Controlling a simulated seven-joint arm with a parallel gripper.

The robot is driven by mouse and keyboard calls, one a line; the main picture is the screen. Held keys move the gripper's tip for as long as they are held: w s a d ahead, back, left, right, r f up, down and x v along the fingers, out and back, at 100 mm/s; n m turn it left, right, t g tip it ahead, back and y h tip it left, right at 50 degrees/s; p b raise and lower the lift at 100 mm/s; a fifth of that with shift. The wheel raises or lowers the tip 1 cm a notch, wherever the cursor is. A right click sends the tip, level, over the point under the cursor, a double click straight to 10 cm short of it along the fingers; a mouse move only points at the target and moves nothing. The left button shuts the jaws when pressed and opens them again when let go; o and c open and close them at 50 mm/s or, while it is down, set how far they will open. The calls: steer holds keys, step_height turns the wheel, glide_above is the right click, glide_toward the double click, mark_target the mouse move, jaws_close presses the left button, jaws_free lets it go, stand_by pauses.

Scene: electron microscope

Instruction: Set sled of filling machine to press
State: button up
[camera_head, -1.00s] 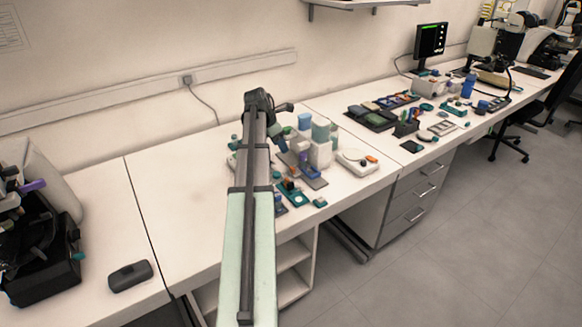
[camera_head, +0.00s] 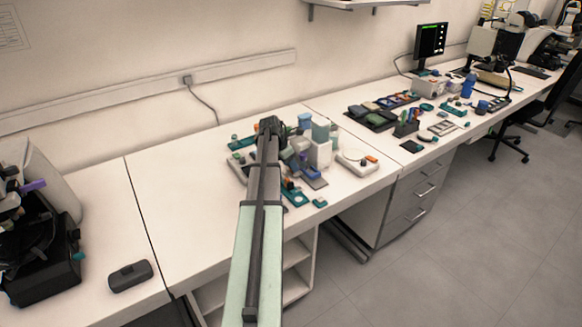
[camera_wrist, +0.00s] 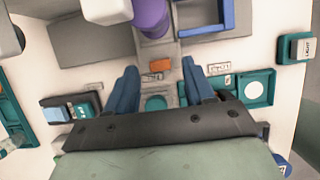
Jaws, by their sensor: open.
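Between the fingertips are an orange block (camera_wrist: 160,65) and a small label (camera_wrist: 152,77), on a grey strip; a teal round part (camera_wrist: 155,102) lies closer to the palm. A purple cylinder (camera_wrist: 152,18) stands just beyond. I cannot tell which part is the sled. No finger visibly holds anything.
A blue frame (camera_wrist: 228,16) stands beyond the right finger. A teal plate with a white disc (camera_wrist: 255,88) and a light switch box (camera_wrist: 296,50) are to the right. In the head view, a white device (camera_head: 357,162) stands right of the machine.

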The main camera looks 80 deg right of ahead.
steer(key=shift+x, duration=1.05)
jaws_close()
steer(key=shift+w, duration=0.1)
